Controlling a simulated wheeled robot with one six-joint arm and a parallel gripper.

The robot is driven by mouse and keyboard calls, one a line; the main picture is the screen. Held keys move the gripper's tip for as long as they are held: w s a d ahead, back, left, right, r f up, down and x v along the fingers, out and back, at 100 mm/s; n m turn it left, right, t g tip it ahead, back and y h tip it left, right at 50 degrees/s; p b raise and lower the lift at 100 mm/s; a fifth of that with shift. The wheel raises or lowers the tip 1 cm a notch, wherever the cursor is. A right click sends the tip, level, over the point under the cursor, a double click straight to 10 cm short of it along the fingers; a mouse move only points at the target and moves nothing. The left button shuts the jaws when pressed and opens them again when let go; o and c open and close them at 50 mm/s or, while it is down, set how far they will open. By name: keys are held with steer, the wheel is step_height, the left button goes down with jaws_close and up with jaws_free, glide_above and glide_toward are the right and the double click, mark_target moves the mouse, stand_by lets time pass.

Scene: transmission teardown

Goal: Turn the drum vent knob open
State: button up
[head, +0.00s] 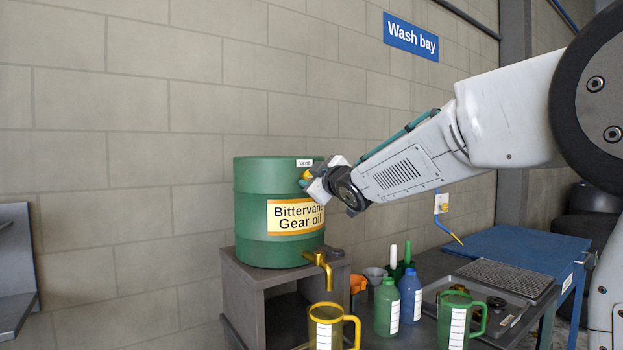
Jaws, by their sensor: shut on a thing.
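The green drum (262,228), labelled "Bittervane Gear oil", stands on a dark stand. A small "Vent" label is on its upper right side. The yellow vent knob (306,175) shows just below that label, partly hidden by my gripper. My gripper (310,182) reaches in from the right and is shut on the vent knob. Its fingertips are small in this view, and the knob's exact turn cannot be read. A brass tap (321,266) sticks out low on the drum's front.
A yellow-rimmed jug (325,330) stands below the tap. A block wall is close behind the drum. The space above the drum is clear.

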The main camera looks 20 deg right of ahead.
steer(key=n, duration=0.4)
steer(key=shift+n+t, duration=0.3)
steer(key=shift+n, duration=0.1)
steer(key=n, duration=0.5)
steer(key=shift+y, duration=0.4)
steer(key=n, duration=0.4)
steer(key=shift+n+t+y, duration=0.3)
steer(key=shift+n+y, duration=0.6)
steer(key=shift+n, duration=1.7)
steer(key=o, duration=1)
steer(key=shift+c, duration=0.2)
